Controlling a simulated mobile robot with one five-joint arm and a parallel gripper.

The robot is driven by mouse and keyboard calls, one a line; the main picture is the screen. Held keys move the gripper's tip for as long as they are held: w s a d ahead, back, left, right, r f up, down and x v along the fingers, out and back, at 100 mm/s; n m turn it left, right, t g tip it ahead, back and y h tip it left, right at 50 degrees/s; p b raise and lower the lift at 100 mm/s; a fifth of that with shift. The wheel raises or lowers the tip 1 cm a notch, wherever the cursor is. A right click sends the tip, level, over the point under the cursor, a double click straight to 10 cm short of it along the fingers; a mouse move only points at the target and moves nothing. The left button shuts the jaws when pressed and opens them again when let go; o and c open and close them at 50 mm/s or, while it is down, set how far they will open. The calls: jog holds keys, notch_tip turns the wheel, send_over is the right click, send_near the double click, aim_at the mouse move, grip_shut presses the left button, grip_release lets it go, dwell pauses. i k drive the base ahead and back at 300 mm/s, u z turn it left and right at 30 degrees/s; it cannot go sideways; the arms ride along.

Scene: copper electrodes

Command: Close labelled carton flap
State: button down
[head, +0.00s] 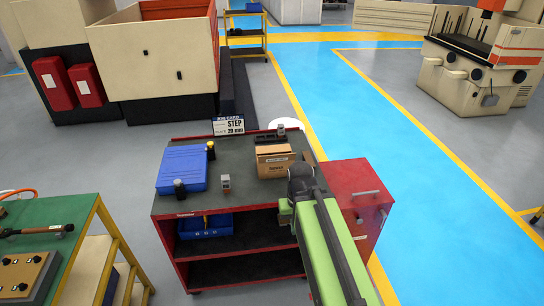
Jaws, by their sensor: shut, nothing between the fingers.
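A small brown carton (272,168) stands at the right of the dark cart top in the head view. It has a pale label strip near its upper front edge. The picture is too small to show how far its flap is open. My green arm comes up from the bottom right, and its dark joint is just right of the carton, partly overlapping that side in the picture. My gripper's fingers cannot be made out; they seem hidden behind the arm.
On the cart top (237,187) are a blue case (183,169), small dark and grey blocks, and a job card sign (229,126) at the back. A red cabinet (357,176) adjoins the right side. A green workbench (50,225) stands left. Blue floor is clear right.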

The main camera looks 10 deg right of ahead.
aim_at(289, 156)
jog(key=i, duration=0.5)
jog(key=u, duration=4.45)
jog(key=i, duration=0.15)
jog(key=z, duration=1.75)
jog(key=k, duration=1.1)
jog(key=z, duration=2.15)
jog(key=i, duration=0.55)
jog(key=u, duration=0.05)
